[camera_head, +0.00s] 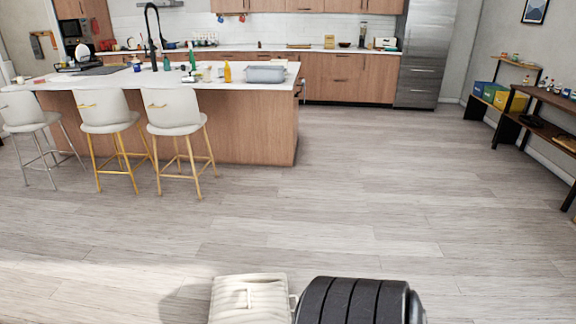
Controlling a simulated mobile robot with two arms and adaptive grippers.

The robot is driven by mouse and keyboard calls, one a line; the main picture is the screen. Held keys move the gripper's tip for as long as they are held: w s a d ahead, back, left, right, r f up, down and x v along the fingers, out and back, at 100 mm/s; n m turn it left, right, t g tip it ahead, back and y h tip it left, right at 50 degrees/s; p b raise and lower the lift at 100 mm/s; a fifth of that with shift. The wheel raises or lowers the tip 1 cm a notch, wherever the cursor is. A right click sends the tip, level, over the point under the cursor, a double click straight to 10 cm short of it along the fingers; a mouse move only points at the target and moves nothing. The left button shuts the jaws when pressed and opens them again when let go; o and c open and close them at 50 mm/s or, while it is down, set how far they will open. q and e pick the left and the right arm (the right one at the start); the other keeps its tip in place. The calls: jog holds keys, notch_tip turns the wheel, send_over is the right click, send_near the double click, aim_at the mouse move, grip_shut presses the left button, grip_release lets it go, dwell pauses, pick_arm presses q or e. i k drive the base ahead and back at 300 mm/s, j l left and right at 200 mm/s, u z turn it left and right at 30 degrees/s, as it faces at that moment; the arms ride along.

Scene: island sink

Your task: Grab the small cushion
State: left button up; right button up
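I cannot make out a small cushion for certain anywhere in the head view. A pale cream, ribbed object (249,301) is at the bottom edge, cut off by the frame. I cannot tell what it is. Neither of my grippers is in view, so their positions and states are hidden.
A dark ribbed rounded shape (352,303), unclear what, is beside the cream object. A wide wooden floor (370,190) lies clear ahead. A kitchen island (240,130) with white stools (176,112) stands at left; a dark shelf (540,130) holds boxes at right.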

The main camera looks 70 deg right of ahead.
aim_at(263, 298)
jog(key=z, duration=1.85)
jog(key=i+z, duration=0.1)
